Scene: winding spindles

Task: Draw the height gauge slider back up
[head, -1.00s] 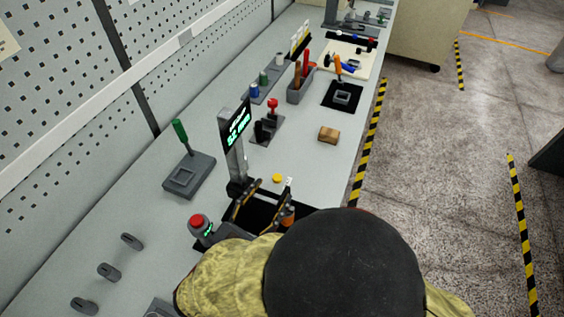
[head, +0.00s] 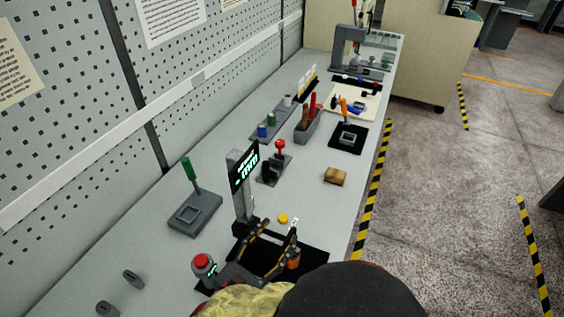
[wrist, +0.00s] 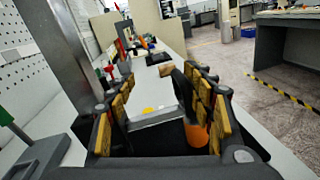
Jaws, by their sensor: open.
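The height gauge is a grey upright post (head: 243,205) with a black, green-lit display (head: 244,166) at its top. The post also rises at the left of the wrist view (wrist: 62,50). It stands at the back left of a black base (head: 316,255). My gripper (head: 274,232) is open over this base, in front of the post and to its right. Its yellow-padded fingers are spread in the wrist view (wrist: 160,100), with nothing gripped between them. An orange cylinder (head: 294,258) stands by the right finger. I cannot make out the slider clearly; my gripper hides part of the gauge.
A red-capped knob (head: 201,262) with a green light is left of my gripper. A yellow disc (head: 283,218) and a wooden block (head: 335,176) lie beyond. A grey fixture with a green handle (head: 195,214) is left of the post. Bench surface (head: 310,205) right of the post is mostly clear.

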